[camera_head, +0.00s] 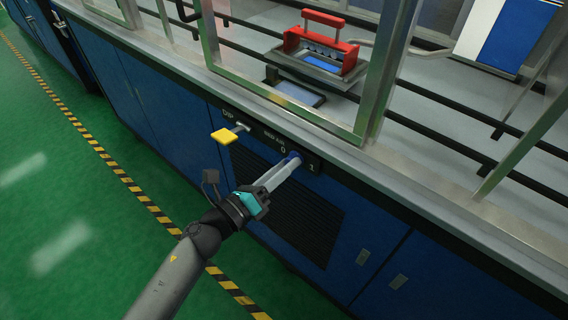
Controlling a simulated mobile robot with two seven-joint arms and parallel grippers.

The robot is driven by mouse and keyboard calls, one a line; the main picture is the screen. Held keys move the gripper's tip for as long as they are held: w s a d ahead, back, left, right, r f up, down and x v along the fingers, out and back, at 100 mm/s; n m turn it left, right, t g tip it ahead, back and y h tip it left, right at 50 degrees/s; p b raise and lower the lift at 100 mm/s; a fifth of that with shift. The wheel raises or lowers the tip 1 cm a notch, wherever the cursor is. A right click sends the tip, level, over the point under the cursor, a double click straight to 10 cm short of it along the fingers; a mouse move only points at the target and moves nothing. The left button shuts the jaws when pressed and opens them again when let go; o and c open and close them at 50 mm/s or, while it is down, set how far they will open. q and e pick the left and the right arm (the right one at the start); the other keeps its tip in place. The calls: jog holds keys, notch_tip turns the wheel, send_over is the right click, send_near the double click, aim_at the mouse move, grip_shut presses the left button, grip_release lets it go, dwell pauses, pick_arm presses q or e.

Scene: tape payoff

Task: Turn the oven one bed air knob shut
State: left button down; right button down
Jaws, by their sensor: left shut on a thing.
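A small blue knob (293,157) sits on the dark label strip (259,131) of the machine's blue front panel. A "0" is marked above it and a "1" to its right. My left gripper (288,163) reaches up from the bottom and its fingertips are closed on the knob. The fingers cover most of the knob, so its exact pointing is hidden. My right gripper is not in view.
A yellow paddle (224,136) on a short lever sticks out left of the knob. A dark vent grille (290,205) lies below. Above is a steel frame (377,75) and a red-handled carriage (331,45). The green floor (90,220) is clear.

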pick_arm(q)
jog(key=shift+f+n+t+y+p, duration=0.1)
jog(key=shift+n+t+y+p, duration=0.25)
jog(key=shift+n+p, duration=3.75)
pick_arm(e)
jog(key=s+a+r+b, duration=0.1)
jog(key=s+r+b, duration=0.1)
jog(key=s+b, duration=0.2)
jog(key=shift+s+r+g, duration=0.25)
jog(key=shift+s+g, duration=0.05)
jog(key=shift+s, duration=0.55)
pick_arm(q)
jog(key=n, duration=0.4)
jog(key=c, duration=0.5)
grip_release()
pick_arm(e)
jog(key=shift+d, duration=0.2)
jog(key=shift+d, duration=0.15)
pick_arm(q)
jog(key=shift+s, duration=0.1)
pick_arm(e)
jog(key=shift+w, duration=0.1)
